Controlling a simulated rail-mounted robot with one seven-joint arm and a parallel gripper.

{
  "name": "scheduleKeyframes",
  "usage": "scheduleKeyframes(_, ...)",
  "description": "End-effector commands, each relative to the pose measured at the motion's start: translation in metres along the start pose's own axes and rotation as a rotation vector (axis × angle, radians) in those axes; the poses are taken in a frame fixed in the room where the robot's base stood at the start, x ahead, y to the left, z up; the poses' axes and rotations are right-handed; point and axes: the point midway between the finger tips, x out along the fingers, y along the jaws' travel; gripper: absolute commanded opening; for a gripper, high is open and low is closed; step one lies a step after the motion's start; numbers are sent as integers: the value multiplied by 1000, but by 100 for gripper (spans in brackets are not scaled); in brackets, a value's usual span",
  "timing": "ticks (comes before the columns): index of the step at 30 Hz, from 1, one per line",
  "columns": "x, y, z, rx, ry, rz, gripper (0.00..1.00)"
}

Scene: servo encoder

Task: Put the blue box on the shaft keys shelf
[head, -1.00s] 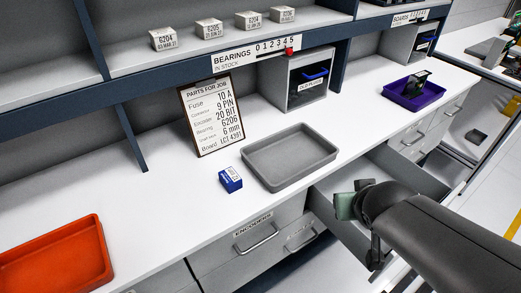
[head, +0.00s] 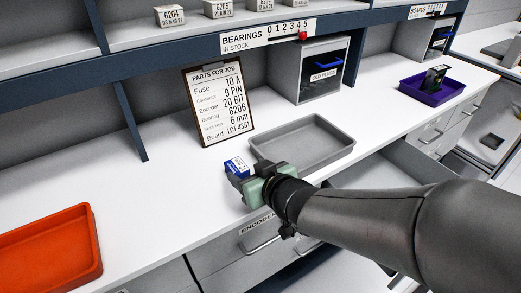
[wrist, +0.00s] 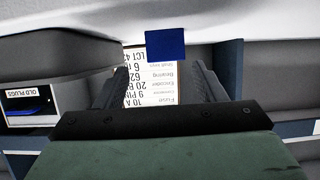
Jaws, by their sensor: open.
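The blue box (head: 237,166) with a white label lies on the white counter, left of the grey tray, partly hidden by my gripper (head: 246,184) in the head view. In the wrist view the blue box (wrist: 166,45) shows as a plain blue face just beyond and between the fingertips of my gripper (wrist: 161,72). The fingers are apart with nothing held between them. I see no label reading shaft keys in either view.
An empty grey tray (head: 333,147) lies right of the box. A parts list board (head: 217,105) stands behind it. An orange tray (head: 50,250) is at far left, a purple tray (head: 430,96) at right. A drawer (head: 375,172) is open below the counter.

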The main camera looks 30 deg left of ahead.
Motion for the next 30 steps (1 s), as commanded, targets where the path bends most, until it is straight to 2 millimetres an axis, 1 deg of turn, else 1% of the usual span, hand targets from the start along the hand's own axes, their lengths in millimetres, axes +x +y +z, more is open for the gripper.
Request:
scheduleKeyframes(1,10,-1,2,2,-1,-2,64)
scheduleKeyframes(3,17,-1,1,1,-1,-2,64)
scheduleKeyframes(8,26,-1,1,0,-2,0,64)
scheduleKeyframes(10,32,-3,1,1,-2,-1,64)
scheduleKeyframes(14,53,-9,1,1,-3,-3,64)
scheduleKeyframes(18,70,-8,0,1,-2,0,64)
scheduleKeyframes(21,75,-8,0,0,-1,1,64)
scheduleKeyframes(27,75,-7,0,0,-1,2,64)
scheduleKeyframes(28,75,-7,0,0,-1,2,58)
scheduleKeyframes(29,75,-7,0,0,-1,2,50)
scheduleKeyframes(30,75,-7,0,0,-1,2,39)
